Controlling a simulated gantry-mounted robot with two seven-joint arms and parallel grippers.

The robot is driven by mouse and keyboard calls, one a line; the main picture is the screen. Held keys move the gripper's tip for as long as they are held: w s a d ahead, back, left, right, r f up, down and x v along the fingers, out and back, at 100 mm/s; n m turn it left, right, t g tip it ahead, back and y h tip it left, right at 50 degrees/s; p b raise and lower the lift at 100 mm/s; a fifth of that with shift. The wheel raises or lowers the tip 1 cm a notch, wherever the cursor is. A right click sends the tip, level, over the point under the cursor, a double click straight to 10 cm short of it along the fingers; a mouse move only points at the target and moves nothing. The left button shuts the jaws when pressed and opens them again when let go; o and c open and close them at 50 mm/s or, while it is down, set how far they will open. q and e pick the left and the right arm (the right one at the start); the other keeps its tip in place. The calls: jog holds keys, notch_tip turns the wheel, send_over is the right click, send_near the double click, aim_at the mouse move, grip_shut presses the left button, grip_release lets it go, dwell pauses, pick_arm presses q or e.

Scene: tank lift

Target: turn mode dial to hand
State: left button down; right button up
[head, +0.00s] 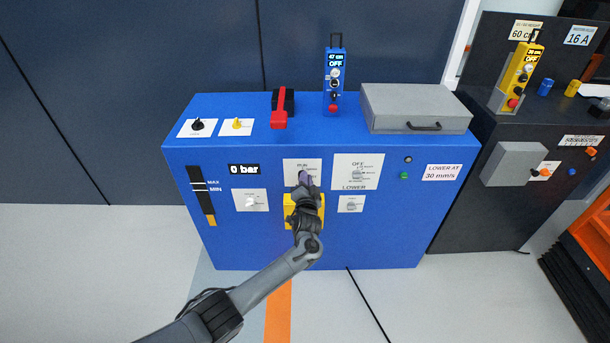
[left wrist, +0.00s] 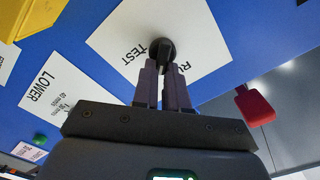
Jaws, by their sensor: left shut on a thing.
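A white dial plate (head: 290,164) is on the front of the blue cabinet, left of the middle. In the left wrist view, this plate (left wrist: 115,40) shows upside down, with the word TEST and a part-hidden word starting RU. A black round dial (left wrist: 165,44) sits on it. My left gripper (head: 303,176) is at this plate in the head view. In the left wrist view, the fingertips of my left gripper (left wrist: 162,58) are shut on the dial's knob. The fingers hide part of the dial, and I cannot read its pointer setting or the word HAND.
The blue cabinet (head: 230,240) carries a LOWER plate (head: 370,165) right of the gripper and a yellow box (head: 290,208) below it. A red lever (head: 279,112), a pendant (head: 334,75) and a grey case (head: 415,103) are on top. A black cabinet (head: 480,220) stands at the right.

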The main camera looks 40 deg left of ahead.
pick_arm(q)
jog(key=shift+f+m+p, duration=0.15)
jog(key=shift+m+p, duration=0.25)
jog(key=shift+m, duration=0.7)
jog(key=shift+d, duration=0.1)
jog(key=c, duration=1.2)
grip_release()
jog(key=shift+w, duration=0.1)
jog(key=shift+o, duration=0.2)
jog(key=p+v, duration=0.6)
jog(key=v, duration=0.4)
jog(key=shift+s+d, duration=0.25)
jog(key=shift+s, duration=0.1)
